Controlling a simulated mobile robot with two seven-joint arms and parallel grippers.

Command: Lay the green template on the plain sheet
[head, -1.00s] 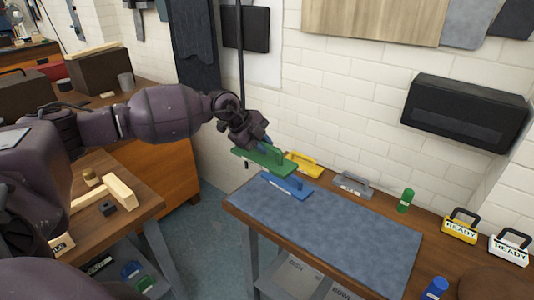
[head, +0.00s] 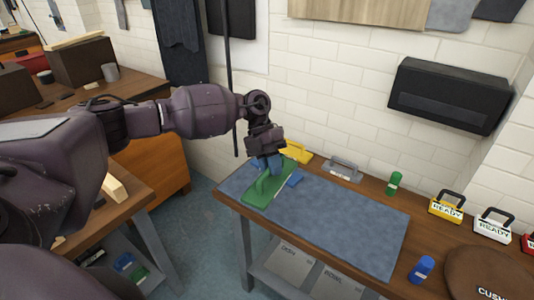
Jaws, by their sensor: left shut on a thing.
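The green template (head: 256,196), a flat board with an upright handle, is over the left end of the blue-grey sheet (head: 335,222) on the bench. It lies aslant to the sheet, and I cannot tell whether it touches the sheet. My left gripper (head: 267,164) is shut on the green template's handle from above. My right gripper is not in view.
A yellow template (head: 298,152) and a grey template (head: 343,170) stand along the back edge. A green cylinder (head: 394,184), a blue cylinder (head: 421,269), yellow (head: 446,208) and white (head: 493,227) READY tags and a round brown cushion (head: 490,270) are to the right. The sheet's middle and right are clear.

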